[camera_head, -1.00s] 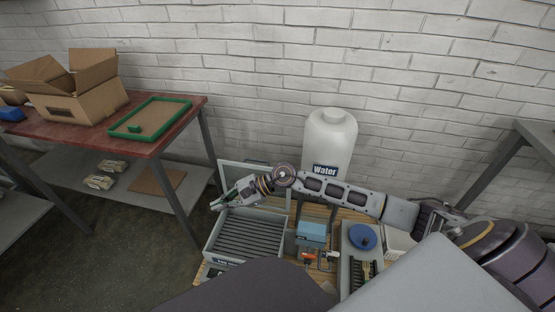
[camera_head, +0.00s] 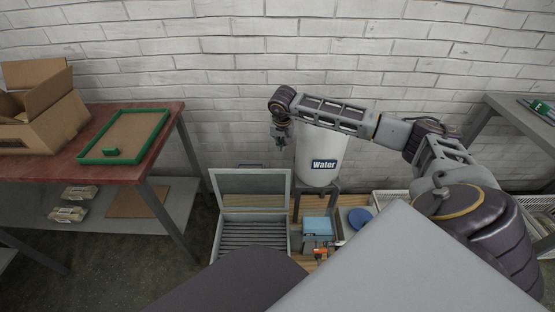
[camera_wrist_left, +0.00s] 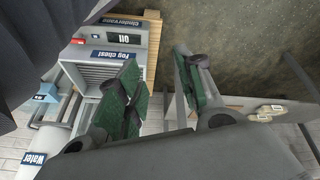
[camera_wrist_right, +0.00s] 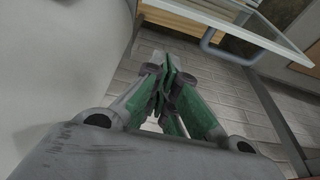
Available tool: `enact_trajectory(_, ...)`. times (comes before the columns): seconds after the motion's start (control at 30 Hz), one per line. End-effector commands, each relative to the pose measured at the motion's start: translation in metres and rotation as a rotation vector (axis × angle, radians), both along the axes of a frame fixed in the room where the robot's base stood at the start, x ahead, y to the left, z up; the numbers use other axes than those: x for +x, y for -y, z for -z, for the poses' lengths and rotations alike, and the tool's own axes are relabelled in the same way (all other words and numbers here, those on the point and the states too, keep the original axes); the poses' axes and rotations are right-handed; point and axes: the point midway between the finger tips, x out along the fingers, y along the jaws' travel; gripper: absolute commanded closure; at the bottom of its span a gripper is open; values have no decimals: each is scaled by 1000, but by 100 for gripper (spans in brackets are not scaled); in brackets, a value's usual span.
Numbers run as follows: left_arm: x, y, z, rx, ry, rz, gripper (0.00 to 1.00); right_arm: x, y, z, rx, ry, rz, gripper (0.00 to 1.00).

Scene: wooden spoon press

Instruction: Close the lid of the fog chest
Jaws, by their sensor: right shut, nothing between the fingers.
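The fog chest (camera_head: 217,242) is a grey box with a slatted inside, low in the middle of the head view. Its framed lid (camera_head: 217,184) stands open at the back. The chest also shows in the left wrist view with its label (camera_wrist_left: 116,57). My right gripper (camera_head: 281,142) is shut and empty, above and right of the lid, in front of the water tank. In the right wrist view its fingers (camera_wrist_right: 168,88) are together, and the lid's edge and handle (camera_wrist_right: 215,45) lie beyond them. My left gripper (camera_wrist_left: 160,95) is open and empty; the head view does not show it.
A white water tank (camera_head: 318,155) stands right of the lid. A blue box (camera_head: 317,226) and a blue round lid (camera_head: 360,217) are right of the chest. A red-topped table (camera_head: 100,165) with a cardboard box (camera_head: 50,125) stands at left.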

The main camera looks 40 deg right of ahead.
Motion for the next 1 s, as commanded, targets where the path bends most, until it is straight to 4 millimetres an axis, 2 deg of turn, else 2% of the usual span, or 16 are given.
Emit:
enact_trajectory(0.1, 0, 0, 0, 0, -2, 0, 64, -1, 7, -3, -22, -5, -3, 100)
enact_trajectory(0.57, 0, 2, 3, -3, 2, 1, 64, 1, 7, 2, -19, -3, -2, 100)
enact_trajectory(0.77, 4, 5, 10, -19, 22, 0, 64, 4, 9, 17, -19, -5, -2, 100)
enact_trajectory(1.0, 2, 9, 39, -48, 37, -7, 64, 10, 14, 47, -18, -6, -2, 100)
